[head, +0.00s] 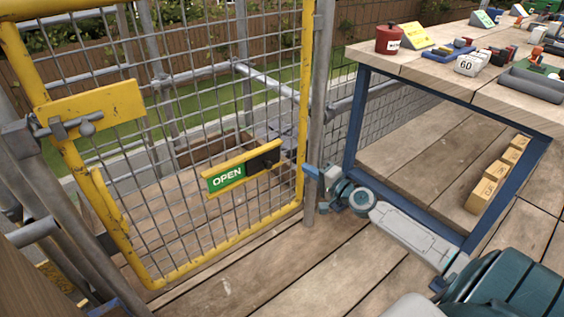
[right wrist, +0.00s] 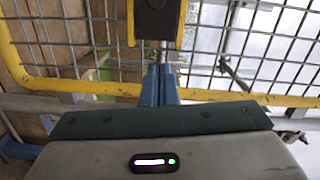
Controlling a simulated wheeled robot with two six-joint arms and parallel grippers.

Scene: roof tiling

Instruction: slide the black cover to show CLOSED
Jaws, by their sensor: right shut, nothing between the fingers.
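The sign (head: 208,189) is a yellow-railed slide holder on the mesh of the yellow gate. Its green OPEN panel (head: 227,178) shows at the left. The black cover (head: 263,161) sits at the right end of the holder. In the right wrist view the black cover (right wrist: 154,18) is at the top centre between yellow rails. My right gripper (head: 312,171) is to the right of the cover, by the grey gate post. Its blue fingers (right wrist: 160,72) are shut and empty, just below the cover in the wrist view; contact cannot be told. My left gripper is not in view.
The gate's yellow frame (head: 303,90) and a grey post (head: 318,110) stand close to my right gripper. A blue-legged workbench (head: 430,72) with a red tin (head: 389,40) and other items is at the right. Wooden decking (head: 240,285) lies below.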

